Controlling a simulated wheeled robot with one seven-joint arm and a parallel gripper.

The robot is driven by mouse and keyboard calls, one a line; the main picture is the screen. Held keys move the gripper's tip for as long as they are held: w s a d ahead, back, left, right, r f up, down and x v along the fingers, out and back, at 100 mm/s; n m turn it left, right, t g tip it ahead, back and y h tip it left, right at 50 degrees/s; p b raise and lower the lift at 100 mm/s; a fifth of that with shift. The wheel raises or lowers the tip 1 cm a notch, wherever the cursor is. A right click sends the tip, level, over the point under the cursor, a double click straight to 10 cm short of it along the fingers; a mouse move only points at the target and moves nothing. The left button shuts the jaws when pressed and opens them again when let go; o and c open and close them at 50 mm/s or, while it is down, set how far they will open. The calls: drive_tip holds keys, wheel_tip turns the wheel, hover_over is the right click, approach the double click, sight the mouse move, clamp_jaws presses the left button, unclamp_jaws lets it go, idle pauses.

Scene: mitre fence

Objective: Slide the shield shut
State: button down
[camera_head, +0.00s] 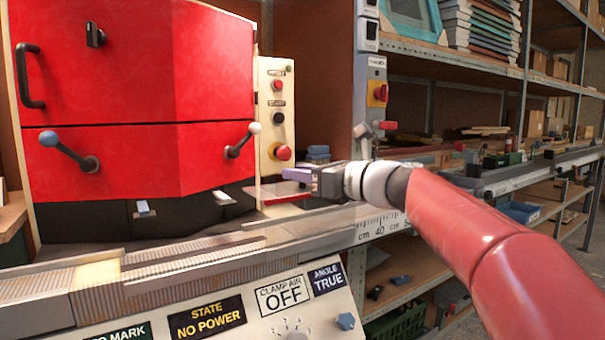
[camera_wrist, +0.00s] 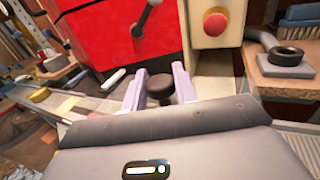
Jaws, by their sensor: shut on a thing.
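My gripper (camera_head: 296,176) reaches in from the right to the front of the red machine, its purple fingers pointing left. In the wrist view my gripper (camera_wrist: 159,84) has a dark round knob (camera_wrist: 160,88) between its two fingers, and it is shut on it. A thin, see-through panel with a reddish edge, which looks like the shield (camera_head: 268,192), lies just left of and below the fingers. The knob is hidden in the head view, and how it joins the panel cannot be made out.
The red machine (camera_head: 140,90) has levers with blue and white knobs. A control column (camera_head: 277,110) with a red button stands behind my gripper. The fence with a centimetre scale (camera_head: 378,226) and a labelled control panel (camera_head: 290,310) run below. Loaded shelves stand at right.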

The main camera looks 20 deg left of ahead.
drive_tip(key=s+a, duration=1.3)
drive_tip(key=s, duration=0.3)
drive_tip(key=shift+s+a, duration=0.15)
drive_tip(key=shift+a, duration=0.25)
drive_tip(key=c, duration=1.2)
unclamp_jaws()
drive_tip(key=shift+s+a, duration=0.1)
drive_tip(key=shift+o, duration=0.2)
drive_tip(key=b+v, duration=0.1)
drive_tip(key=v, duration=0.6)
drive_tip(key=shift+d+b, duration=0.3)
drive_tip(key=shift+d, duration=0.1)
